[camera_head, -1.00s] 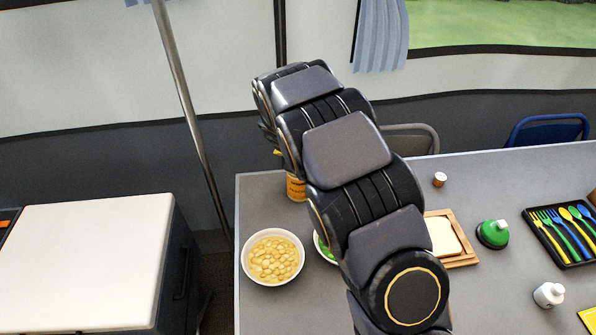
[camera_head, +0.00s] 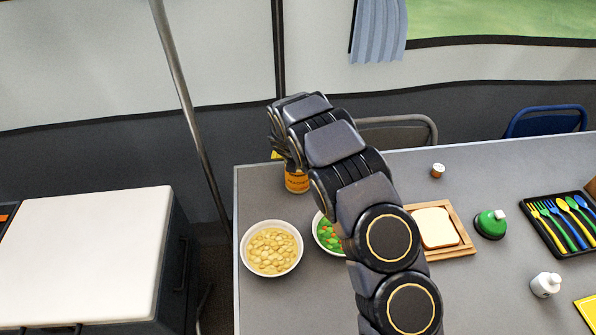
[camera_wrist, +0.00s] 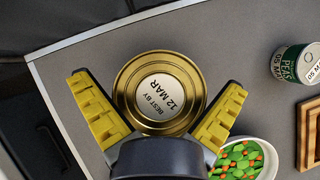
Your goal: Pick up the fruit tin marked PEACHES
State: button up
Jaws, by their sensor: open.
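An orange-labelled tin (camera_head: 297,181) stands near the table's left edge in the head view; its label text is too small to read there. In the wrist view its gold lid (camera_wrist: 160,92) is seen from above, with a white sticker reading "BEST BY 12 MAR". My gripper (camera_wrist: 165,112) is open, with one yellow-padded finger on each side of the tin. The fingers appear apart from it; the exact gaps cannot be told. In the head view my arm hides part of the tin and most of the gripper.
A tin marked PEAS (camera_wrist: 290,66) stands to the right in the wrist view. A bowl of pale chunks (camera_head: 271,249) and a bowl of peas and carrots (camera_head: 327,236) stand in front of the tin. A wooden board (camera_head: 465,248) with bread lies to the right.

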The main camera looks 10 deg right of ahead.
jog(key=c, duration=0.9)
jog(key=shift+c, duration=0.3)
